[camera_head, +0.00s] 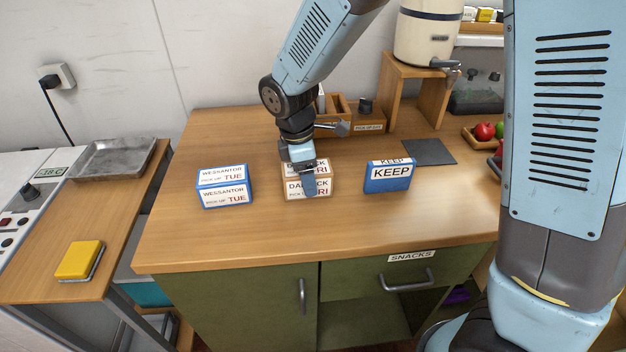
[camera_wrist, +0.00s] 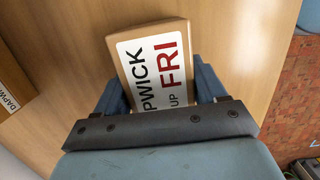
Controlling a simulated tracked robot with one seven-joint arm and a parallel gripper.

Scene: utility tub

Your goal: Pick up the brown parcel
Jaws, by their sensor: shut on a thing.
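The brown parcel (camera_head: 293,187) is on the wooden counter between two blue parcels, with a white label reading "FRI" on its top and front. It also shows in the wrist view (camera_wrist: 121,62), where its label fills the space between my fingers. My gripper (camera_head: 304,180) comes down on it from above, with a finger in front of its front face. In the wrist view my gripper (camera_wrist: 165,88) has one finger on each side of the parcel, shut on it. The parcel appears to rest on the counter; I cannot tell of any gap under it.
A blue parcel labelled "WESSANTOR TUE" (camera_head: 224,198) stands to the left, and a blue parcel labelled "KEEP" (camera_head: 388,185) to the right. A wooden organiser (camera_head: 369,118) stands behind, near a dark mat (camera_head: 429,152). The counter's front strip (camera_head: 300,232) is clear.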

